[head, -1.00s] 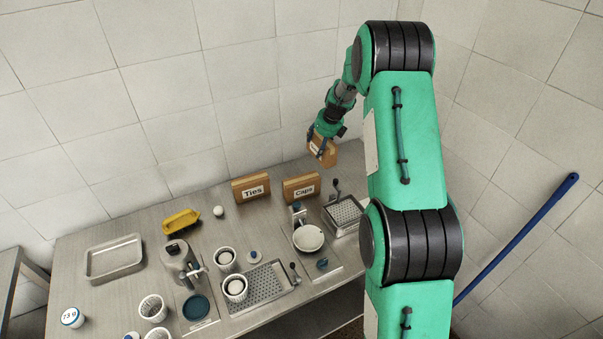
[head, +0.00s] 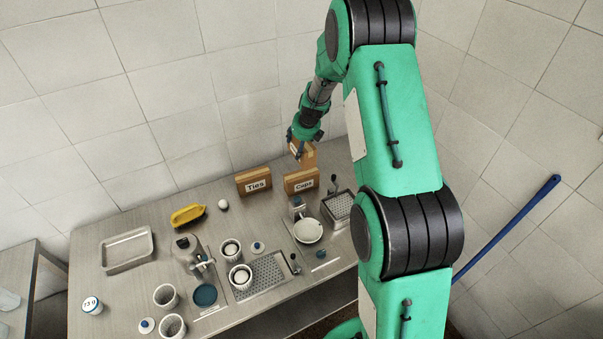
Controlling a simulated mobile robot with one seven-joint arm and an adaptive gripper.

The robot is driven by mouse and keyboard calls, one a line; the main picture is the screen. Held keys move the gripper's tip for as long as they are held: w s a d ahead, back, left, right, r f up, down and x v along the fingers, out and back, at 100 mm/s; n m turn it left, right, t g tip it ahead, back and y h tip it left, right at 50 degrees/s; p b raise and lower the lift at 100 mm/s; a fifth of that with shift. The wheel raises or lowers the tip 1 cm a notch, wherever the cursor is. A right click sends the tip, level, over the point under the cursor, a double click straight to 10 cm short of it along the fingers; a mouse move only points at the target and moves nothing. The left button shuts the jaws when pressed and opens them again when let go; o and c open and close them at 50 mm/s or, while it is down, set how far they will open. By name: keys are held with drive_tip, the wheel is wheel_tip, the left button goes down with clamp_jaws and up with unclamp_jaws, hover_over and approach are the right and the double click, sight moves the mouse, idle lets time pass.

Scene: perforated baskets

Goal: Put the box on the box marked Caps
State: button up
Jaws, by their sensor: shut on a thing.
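My gripper (head: 298,143) is shut on a brown cardboard box (head: 307,155) with a small white label. The held box is upright, just above or behind the box marked Caps (head: 302,187). I cannot tell whether the two touch. My fingers partly cover the held box.
A similar box marked Ties (head: 253,188) stands left of the Caps box. A perforated basket (head: 339,207) is to the right, and a white bowl (head: 308,231) is in front. The tiled wall (head: 240,125) is close behind. A yellow brush (head: 187,215) lies further left.

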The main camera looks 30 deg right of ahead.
hover_over(299, 175)
drive_tip(key=shift+w+d+f, duration=0.1)
drive_tip(key=shift+w+f, duration=0.05)
drive_tip(key=shift+f, duration=3)
drive_tip(key=shift+f, duration=1.85)
drive_tip(key=shift+f, duration=0.1)
drive_tip(key=o, duration=1.4)
drive_tip(key=shift+c, duration=0.2)
